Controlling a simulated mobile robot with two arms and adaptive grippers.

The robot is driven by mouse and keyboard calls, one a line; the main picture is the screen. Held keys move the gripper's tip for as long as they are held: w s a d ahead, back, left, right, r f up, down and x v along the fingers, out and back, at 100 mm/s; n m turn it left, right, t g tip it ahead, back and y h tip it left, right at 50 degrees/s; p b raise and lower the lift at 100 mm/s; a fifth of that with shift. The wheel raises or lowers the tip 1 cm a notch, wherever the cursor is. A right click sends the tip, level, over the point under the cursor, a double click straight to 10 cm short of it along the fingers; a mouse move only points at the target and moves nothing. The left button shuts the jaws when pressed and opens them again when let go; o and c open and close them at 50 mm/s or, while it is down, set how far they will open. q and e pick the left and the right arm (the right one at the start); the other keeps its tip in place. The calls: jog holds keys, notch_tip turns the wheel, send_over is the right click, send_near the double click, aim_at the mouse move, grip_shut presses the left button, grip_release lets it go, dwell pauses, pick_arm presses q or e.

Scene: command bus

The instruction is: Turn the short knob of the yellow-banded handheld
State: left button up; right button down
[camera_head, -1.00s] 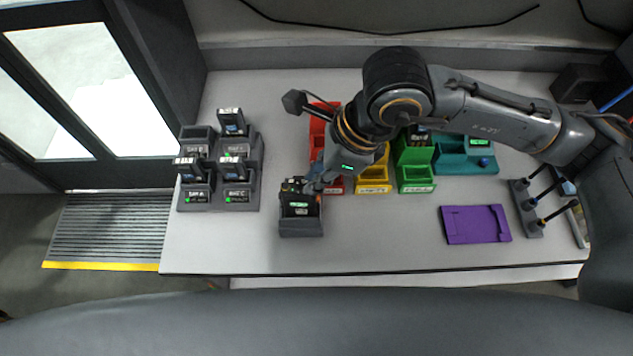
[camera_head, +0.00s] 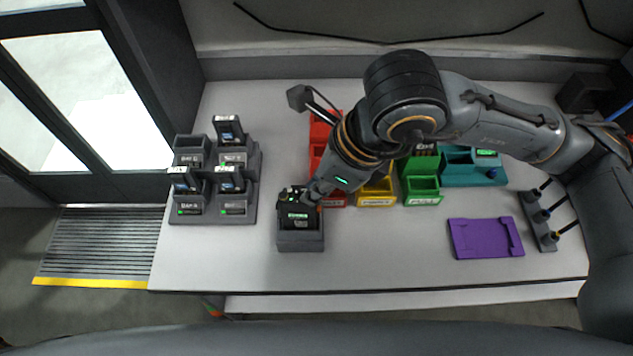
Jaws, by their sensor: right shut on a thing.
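A dark handheld (camera_head: 294,218) with a small lit green screen sits upright in a grey holder (camera_head: 300,243) near the front of the table. A yellow band on it is too small to make out. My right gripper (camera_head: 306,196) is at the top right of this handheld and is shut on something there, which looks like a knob. Its fingertips are small and partly hidden by my own wrist, so I cannot tell which knob is held. My left gripper is out of view.
A grey charging rack (camera_head: 214,181) with several handhelds stands at the left. Red, yellow (camera_head: 376,197) and green bins (camera_head: 423,190) and a teal tray (camera_head: 474,170) stand behind. A purple tray (camera_head: 486,238) lies at the right. The front centre table is clear.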

jog(key=c, duration=1.4)
grip_release()
jog(key=shift+o, duration=0.2)
jog(key=v, duration=1.2)
jog(key=shift+s, duration=0.15)
